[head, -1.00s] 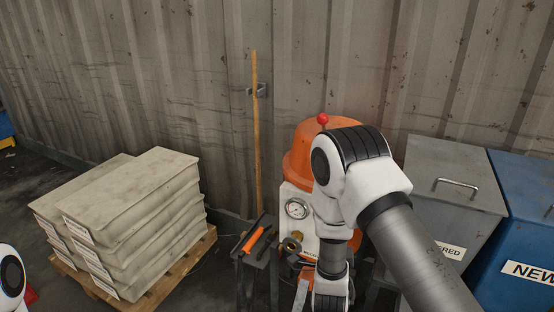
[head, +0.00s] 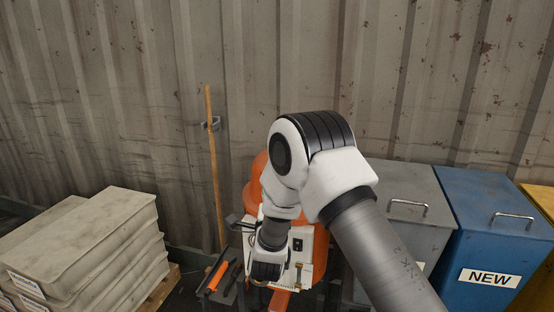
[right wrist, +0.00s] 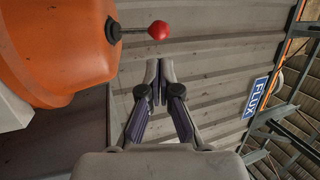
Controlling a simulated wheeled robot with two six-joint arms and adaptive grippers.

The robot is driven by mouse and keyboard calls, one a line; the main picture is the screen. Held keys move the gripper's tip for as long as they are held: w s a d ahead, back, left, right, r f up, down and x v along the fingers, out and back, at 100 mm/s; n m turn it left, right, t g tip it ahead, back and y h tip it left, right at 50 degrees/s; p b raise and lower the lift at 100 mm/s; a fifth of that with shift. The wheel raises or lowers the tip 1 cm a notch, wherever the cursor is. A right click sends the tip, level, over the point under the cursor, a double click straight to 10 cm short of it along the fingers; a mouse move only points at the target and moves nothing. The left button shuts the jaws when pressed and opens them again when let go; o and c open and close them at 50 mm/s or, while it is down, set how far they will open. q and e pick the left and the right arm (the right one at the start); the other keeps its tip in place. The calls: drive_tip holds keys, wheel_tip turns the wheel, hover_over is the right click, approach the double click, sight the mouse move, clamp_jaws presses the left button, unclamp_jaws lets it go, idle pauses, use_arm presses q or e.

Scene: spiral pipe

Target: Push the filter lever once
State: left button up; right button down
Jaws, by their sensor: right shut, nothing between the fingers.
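The filter lever, a short dark rod with a red ball (right wrist: 158,30), sticks out of the orange rounded housing (right wrist: 65,50) in the right wrist view. My right gripper (right wrist: 158,68) is shut and empty, with its fingertips together. The tips point toward the red ball, and a gap shows between them in the picture. In the head view the lever is hidden behind my right arm, and only parts of the orange housing (head: 254,178) show. I cannot make out the right fingertips there. My left gripper is not in view.
A wooden pole (head: 213,160) leans by the corrugated wall (head: 120,110). Stacked grey sacks (head: 90,245) are at left. A grey bin (head: 410,183) and a blue bin (head: 480,230) marked NEW stand at right. An orange-handled tool (head: 217,273) lies in front.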

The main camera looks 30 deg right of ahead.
drive_tip(key=p+x, duration=0.3)
drive_tip(key=x, duration=0.6)
drive_tip(key=shift+w+d, duration=0.15)
drive_tip(key=shift+w, duration=0.1)
drive_tip(key=shift+r, duration=0.25)
